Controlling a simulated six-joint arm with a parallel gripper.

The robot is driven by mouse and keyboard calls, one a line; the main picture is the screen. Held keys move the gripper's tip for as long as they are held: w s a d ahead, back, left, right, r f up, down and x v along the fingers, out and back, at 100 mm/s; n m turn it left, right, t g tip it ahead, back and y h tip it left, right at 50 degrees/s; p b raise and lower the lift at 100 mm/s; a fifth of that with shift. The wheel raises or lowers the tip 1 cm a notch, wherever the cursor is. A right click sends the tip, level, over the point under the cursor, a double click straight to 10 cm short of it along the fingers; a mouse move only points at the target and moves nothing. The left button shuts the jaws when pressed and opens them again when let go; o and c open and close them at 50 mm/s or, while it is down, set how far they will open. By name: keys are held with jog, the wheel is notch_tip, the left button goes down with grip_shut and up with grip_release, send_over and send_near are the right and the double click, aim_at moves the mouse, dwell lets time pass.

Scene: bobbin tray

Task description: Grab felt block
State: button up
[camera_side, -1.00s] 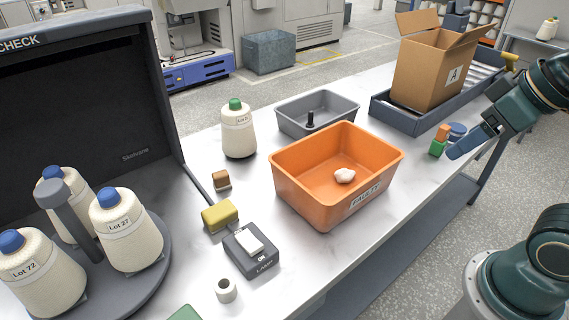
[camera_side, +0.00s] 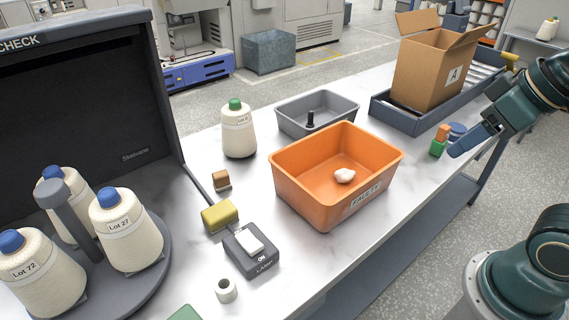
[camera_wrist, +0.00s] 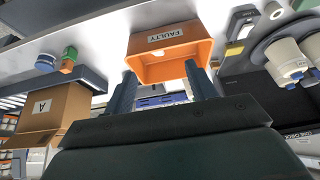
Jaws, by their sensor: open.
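Two small blocks lie left of the orange bin in the side view: a yellow block (camera_side: 220,216) beside the lamp switch, and a brown block (camera_side: 221,180) with a darker lower part, farther back. I cannot tell for sure which is the felt block.
The orange bin (camera_side: 290,190), labelled FAULTY, holds a white lump. A grey tray (camera_side: 347,103), a cone with a green top (camera_side: 238,135), the lamp switch (camera_side: 251,250) and a white ring (camera_side: 226,290) stand around. A cardboard box (camera_side: 425,75) stands at the back right.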

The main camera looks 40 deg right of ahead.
jog(key=w+a+r+n+y, duration=0.1)
jog(key=w+a+r+n, duration=0.15)
jog(key=w, duration=0.35)
jog(key=w+a+r+n+y, duration=0.1)
jog(key=w+a+r+n, duration=0.15)
jog(key=w, duration=0.45)
jog(key=n+g+y, duration=0.2)
jog(key=n+g, duration=0.3)
jog(key=n, duration=0.6)
send_over(222, 173)
jog(key=s+d, duration=0.1)
jog(key=d, duration=0.4)
notch_tip(222, 173, down, 18)
jog(key=shift+a+r, duration=0.1)
jog(key=shift+a, duration=0.05)
jog(key=shift+y, duration=0.3)
jog(key=shift+x, duration=4.25)
jog(key=shift+w, duration=0.1)
